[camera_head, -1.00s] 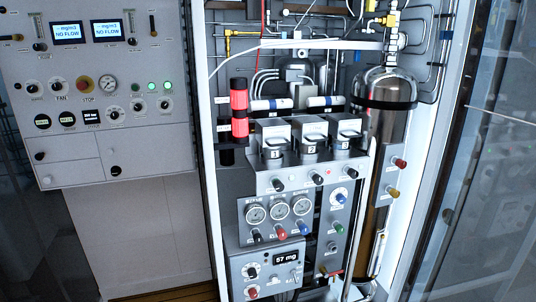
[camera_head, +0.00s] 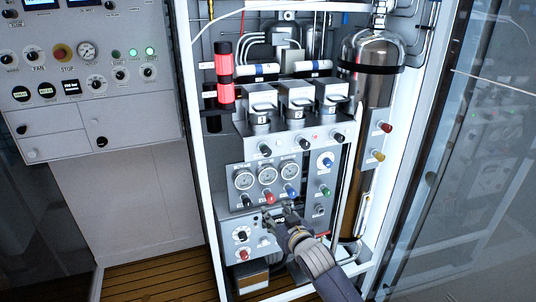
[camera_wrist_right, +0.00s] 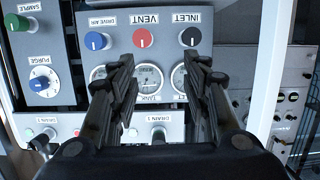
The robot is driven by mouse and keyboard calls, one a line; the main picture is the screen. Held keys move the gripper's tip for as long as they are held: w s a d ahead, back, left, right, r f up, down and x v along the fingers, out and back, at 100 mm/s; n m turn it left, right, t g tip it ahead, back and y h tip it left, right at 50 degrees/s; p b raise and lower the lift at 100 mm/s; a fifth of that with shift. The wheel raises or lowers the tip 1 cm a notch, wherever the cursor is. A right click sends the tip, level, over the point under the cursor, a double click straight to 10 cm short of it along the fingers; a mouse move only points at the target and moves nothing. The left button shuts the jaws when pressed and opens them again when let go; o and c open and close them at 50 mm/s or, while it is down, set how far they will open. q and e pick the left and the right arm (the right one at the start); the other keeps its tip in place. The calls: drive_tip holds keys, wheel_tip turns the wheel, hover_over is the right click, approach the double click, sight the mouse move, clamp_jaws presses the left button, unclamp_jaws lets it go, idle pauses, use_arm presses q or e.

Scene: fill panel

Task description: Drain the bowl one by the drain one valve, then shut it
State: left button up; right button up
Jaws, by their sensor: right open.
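The block marked 1 (camera_head: 262,116), which I take as bowl one, is leftmost of three on the grey shelf. The drain one valve, a small dark knob (camera_head: 265,149), sits on the shelf's front below it. In the right wrist view, which is upside down, the knob (camera_wrist_right: 158,135) shows under a DRAIN label that seems to read 1. I cannot tell its setting. My right gripper (camera_head: 281,212) is open and empty, below the drain knob, in front of the panel's lower part. Its fingers (camera_wrist_right: 160,70) stand apart before the gauges and VENT knob. My left gripper is not shown.
Close around are the black INLET knob (camera_wrist_right: 190,36), red VENT knob (camera_wrist_right: 142,37) and blue DRIVE AIR knob (camera_wrist_right: 95,41). The blue PURGE knob (camera_head: 325,161) and a steel cylinder (camera_head: 365,110) stand to the right. The white cabinet frame (camera_head: 195,150) bounds the left.

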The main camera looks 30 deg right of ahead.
sight(267, 153)
wheel_tip(267, 153, up, 15)
drive_tip(key=s+t+h, duration=0.1)
drive_tip(key=t, duration=0.2)
drive_tip(key=shift+m, duration=0.3)
drive_tip(key=p+x, duration=0.1)
drive_tip(key=x, duration=0.3)
drive_tip(key=p+x, duration=0.1)
drive_tip(key=x, duration=0.4)
drive_tip(key=shift+d+f+p, duration=0.1)
drive_tip(key=shift+d+p, duration=0.1)
drive_tip(key=shift+p, duration=0.2)
drive_tip(key=shift+x, duration=0.75)
drive_tip(key=shift+f, duration=0.1)
clamp_jaws()
